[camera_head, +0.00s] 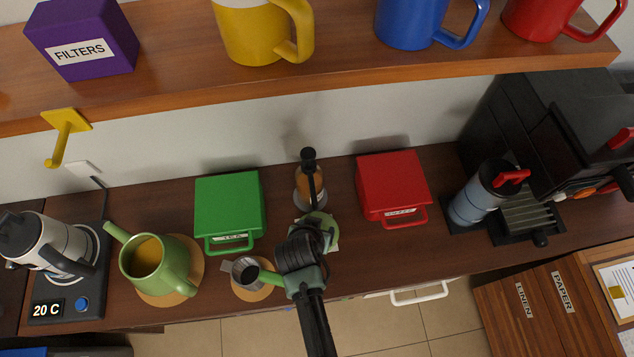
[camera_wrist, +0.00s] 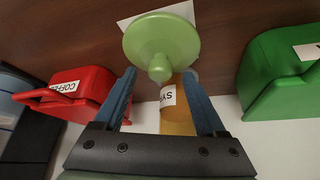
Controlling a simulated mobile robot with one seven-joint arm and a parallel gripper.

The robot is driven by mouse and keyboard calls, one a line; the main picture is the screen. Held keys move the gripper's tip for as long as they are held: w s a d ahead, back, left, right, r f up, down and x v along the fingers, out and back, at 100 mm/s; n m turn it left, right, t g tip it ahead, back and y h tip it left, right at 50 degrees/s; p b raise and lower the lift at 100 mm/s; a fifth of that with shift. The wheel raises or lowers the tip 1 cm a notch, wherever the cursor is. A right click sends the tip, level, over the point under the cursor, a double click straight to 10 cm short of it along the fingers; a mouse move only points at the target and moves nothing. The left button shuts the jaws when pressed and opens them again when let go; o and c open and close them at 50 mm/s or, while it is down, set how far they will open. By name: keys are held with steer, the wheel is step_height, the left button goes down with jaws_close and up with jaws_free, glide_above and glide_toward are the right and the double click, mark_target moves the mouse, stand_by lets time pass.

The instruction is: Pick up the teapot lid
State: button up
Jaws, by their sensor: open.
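The teapot lid (camera_wrist: 163,38) is a round light-green disc with a knob, lying on a white square on the brown counter. In the head view the lid (camera_head: 321,219) is partly hidden by my arm. My gripper (camera_wrist: 160,74) is open, its two blue fingers on either side of the knob's line; I cannot tell how far from the knob they are. In the head view my gripper (camera_head: 312,234) is over the counter at the lid. The green teapot (camera_head: 154,266) stands lidless at the left on a round cork mat, with orange liquid inside.
A syrup bottle (camera_head: 309,184) stands close behind the lid and shows between my fingers (camera_wrist: 178,115). A green tea box (camera_head: 229,201) and a red coffee box (camera_head: 392,184) flank it. A wooden shelf (camera_head: 340,78) runs above.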

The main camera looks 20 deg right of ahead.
steer(key=shift+x, duration=1.2)
jaws_close()
